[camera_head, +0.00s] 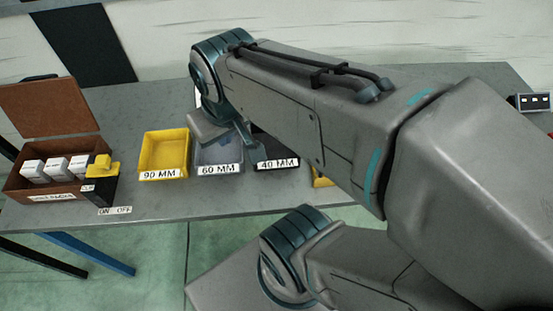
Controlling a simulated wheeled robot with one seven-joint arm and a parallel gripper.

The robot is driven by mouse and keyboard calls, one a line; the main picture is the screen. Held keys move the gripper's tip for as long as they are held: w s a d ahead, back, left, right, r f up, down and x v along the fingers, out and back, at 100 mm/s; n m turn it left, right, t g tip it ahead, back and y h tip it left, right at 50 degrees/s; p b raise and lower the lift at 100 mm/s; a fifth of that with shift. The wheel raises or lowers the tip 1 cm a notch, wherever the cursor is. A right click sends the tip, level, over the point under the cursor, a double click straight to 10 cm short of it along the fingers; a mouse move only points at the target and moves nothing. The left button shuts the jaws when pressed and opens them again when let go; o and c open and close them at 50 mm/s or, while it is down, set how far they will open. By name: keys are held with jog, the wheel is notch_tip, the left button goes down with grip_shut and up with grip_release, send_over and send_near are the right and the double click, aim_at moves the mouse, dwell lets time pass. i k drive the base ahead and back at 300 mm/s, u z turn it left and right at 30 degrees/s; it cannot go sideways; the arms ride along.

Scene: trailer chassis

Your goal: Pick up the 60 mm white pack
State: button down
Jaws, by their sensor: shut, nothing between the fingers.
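Several white packs stand in a row in an open brown box at the left of the table: a left pack (33,171), a middle pack (57,168) and a right pack (79,165). Their markings are too small to read, so I cannot tell which is 60 mm. The brown box (40,190) has its lid raised at the back. My gripper (252,147) shows only in part beneath my wrist, above the 60 MM and 40 MM bins. It is shut and empty, well to the right of the packs.
A yellow bin (163,176) labelled 90 MM, a grey bin (219,171) labelled 60 MM and a black bin (278,165) labelled 40 MM stand in a row. A black and yellow device (100,186) with an ON OFF label stands beside the box. My arm hides the table's right part.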

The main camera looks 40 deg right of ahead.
aim_at(57, 168)
jog(key=u, duration=2.15)
jog(key=i, duration=2.85)
jog(key=z, duration=3.15)
